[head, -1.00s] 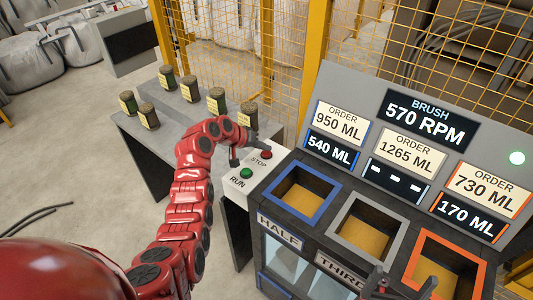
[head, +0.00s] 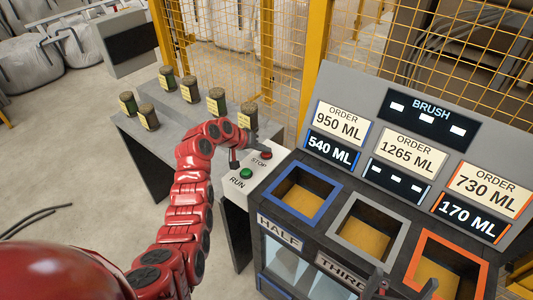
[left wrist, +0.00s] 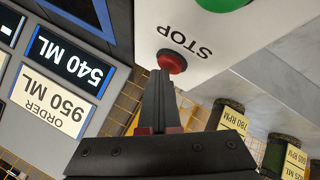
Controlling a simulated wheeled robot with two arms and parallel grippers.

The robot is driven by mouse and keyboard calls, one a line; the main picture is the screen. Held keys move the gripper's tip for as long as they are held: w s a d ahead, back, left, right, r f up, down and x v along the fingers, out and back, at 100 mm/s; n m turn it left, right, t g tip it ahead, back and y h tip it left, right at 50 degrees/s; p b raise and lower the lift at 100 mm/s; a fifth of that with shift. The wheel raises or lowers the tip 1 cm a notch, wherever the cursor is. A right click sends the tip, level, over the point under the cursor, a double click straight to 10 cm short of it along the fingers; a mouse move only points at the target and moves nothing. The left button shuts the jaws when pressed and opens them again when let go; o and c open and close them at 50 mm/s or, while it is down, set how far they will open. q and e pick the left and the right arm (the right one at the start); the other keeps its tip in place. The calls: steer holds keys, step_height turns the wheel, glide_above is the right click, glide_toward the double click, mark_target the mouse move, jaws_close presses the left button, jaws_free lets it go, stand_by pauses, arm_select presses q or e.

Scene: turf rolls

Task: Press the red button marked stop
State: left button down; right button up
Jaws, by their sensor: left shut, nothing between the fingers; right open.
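The red stop button (head: 266,155) sits on a pale panel beside the word STOP, above the green run button (head: 246,174). It also shows in the left wrist view (left wrist: 172,61). My left gripper (head: 260,148) is shut and empty, pointing down at the red button. In the left wrist view its fingertips (left wrist: 160,74) reach the button's edge and look to touch it. My right gripper (head: 403,286) is open at the bottom edge of the head view, in front of the bins, partly cut off. The brush display (head: 428,118) shows three white dashes.
Three framed bins, blue (head: 328,211), grey (head: 393,254) and orange (head: 417,246), stand right of the buttons under order signs. Several labelled canisters stand on the grey bench (head: 180,125) at left. A yellow mesh fence (head: 232,30) stands behind.

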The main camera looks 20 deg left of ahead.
mark_target(264, 155)
stand_by(0.3)
arm_select(q)
steer(key=shift+r, duration=0.8)
steer(key=shift+r+p, duration=0.15)
steer(key=shift+p, duration=0.15)
steer(key=shift+r+p, duration=0.8)
steer(key=shift+r, duration=1.55)
